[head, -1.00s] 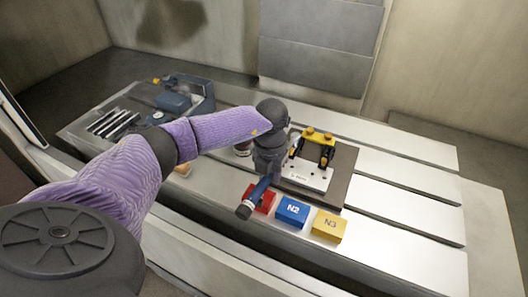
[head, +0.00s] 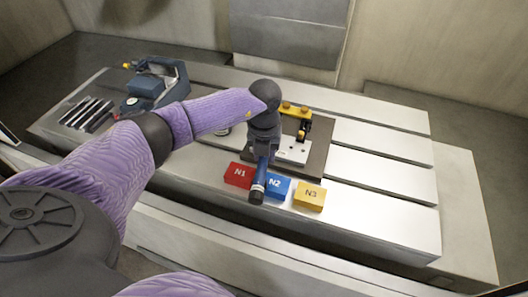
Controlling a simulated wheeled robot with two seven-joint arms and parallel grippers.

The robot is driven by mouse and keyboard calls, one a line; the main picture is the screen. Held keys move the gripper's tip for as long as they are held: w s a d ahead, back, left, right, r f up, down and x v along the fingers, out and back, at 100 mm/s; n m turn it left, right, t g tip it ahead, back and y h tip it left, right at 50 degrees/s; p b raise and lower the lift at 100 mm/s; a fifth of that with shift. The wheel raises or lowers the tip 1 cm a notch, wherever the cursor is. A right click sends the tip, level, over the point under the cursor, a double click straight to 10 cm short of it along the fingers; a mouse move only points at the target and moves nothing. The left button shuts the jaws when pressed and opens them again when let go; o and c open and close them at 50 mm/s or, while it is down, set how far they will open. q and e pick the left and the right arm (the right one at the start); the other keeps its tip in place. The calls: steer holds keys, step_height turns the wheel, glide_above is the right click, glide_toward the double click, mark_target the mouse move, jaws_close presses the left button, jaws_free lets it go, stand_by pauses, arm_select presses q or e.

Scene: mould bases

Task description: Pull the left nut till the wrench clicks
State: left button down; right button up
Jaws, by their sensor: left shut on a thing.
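My left gripper (head: 262,153) is shut on the blue-handled wrench (head: 259,177). The wrench's black end points toward the front edge and shows just in front of the gap between the N1 and N2 blocks. My left wrist hides the wrench's head and the left part of the fixture, so I cannot see the left nut or how the wrench sits on it. The fixture's white block (head: 294,152) stands on a dark plate (head: 318,163), with a yellow clamp bar (head: 296,113) above it. My right gripper is not in view.
Red N1 (head: 238,174), blue N2 (head: 278,187) and yellow N3 (head: 310,196) blocks line the front of the slotted table (head: 385,175). A blue-grey device (head: 150,88) and several dark rods (head: 88,113) lie at the left. The table's right side is clear.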

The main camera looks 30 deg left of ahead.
arm_select(q)
steer(key=shift+a+m, duration=0.3)
steer(key=shift+a, duration=0.05)
steer(key=shift+s+a, duration=0.1)
steer(key=shift+s+a+f+m, duration=0.1)
steer(key=shift+s+a+m, duration=0.1)
steer(key=shift+a+m, duration=0.25)
steer(key=shift+a, duration=0.1)
stand_by(0.4)
steer(key=shift+s+a+m, duration=0.2)
steer(key=shift+a+m, duration=0.05)
steer(key=shift+a, duration=0.1)
steer(key=shift+w+d+n, duration=0.15)
steer(key=shift+d+n, duration=0.25)
steer(key=shift+d, duration=0.05)
steer(key=r+p, duration=0.3)
steer(key=r, duration=0.1)
steer(key=shift+w+d+p, duration=0.1)
steer(key=shift+w+p, duration=0.1)
steer(key=shift+p, duration=0.2)
